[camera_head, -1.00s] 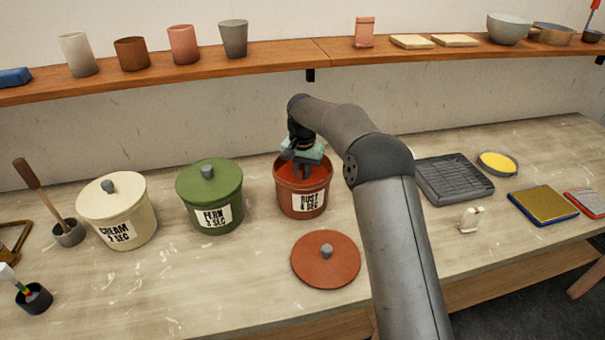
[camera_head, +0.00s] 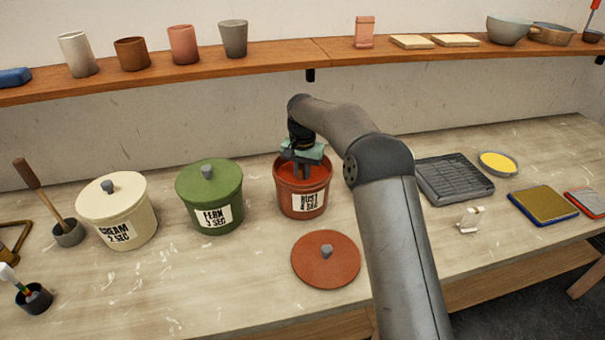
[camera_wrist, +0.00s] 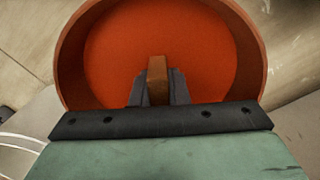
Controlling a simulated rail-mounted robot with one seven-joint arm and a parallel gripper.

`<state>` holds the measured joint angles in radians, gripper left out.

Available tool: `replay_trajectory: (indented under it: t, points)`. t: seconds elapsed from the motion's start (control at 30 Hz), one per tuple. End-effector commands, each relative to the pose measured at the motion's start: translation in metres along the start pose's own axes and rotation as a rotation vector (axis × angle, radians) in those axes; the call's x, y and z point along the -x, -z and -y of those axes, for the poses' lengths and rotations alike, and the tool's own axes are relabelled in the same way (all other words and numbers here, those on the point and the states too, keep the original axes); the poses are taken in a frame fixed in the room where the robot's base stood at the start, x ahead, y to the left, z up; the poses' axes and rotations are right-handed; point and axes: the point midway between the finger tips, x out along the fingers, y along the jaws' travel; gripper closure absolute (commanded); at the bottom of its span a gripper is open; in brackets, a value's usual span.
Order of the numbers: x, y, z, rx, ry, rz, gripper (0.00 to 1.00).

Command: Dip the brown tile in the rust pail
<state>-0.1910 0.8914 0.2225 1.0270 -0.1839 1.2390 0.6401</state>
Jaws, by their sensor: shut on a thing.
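The rust pail (camera_head: 303,204) stands open on the bench, its label facing front and orange-red glaze (camera_wrist: 200,50) inside. My gripper (camera_head: 301,172) points down into the pail's mouth. In the wrist view my gripper (camera_wrist: 158,92) is shut on the brown tile (camera_wrist: 157,80), seen end-on between the fingers over the glaze. The tile's lower part is hidden, and I cannot tell how deep it reaches into the glaze. The rust lid (camera_head: 326,260) lies flat on the bench in front of the pail.
The lidded green fern pail (camera_head: 209,196) and lidded cream pail (camera_head: 117,211) stand to the left. A dark rack tray (camera_head: 455,180), a yellow dish (camera_head: 498,163) and a small white object (camera_head: 470,219) are on the right. The shelf (camera_head: 275,68) runs behind, above the bench.

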Motion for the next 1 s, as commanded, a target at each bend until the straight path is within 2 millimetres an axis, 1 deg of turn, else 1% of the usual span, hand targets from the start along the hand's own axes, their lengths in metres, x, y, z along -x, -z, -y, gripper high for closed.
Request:
replay_trajectory:
  t: [0.17, 0.4, 0.5, 0.57, 1.0]
  points:
    - [0.015, 0.0, 0.0, 0.0, 0.001, -0.001, 1.0]
    - [0.05, 0.0, 0.0, 0.0, 0.0, -0.002, 1.0]
    - [0.061, 0.0, 0.0, 0.0, 0.0, -0.001, 1.0]
    - [0.064, 0.0, 0.0, 0.0, 0.0, 0.0, 1.0]
    - [0.062, 0.0, 0.0, 0.0, 0.0, 0.0, 1.0]
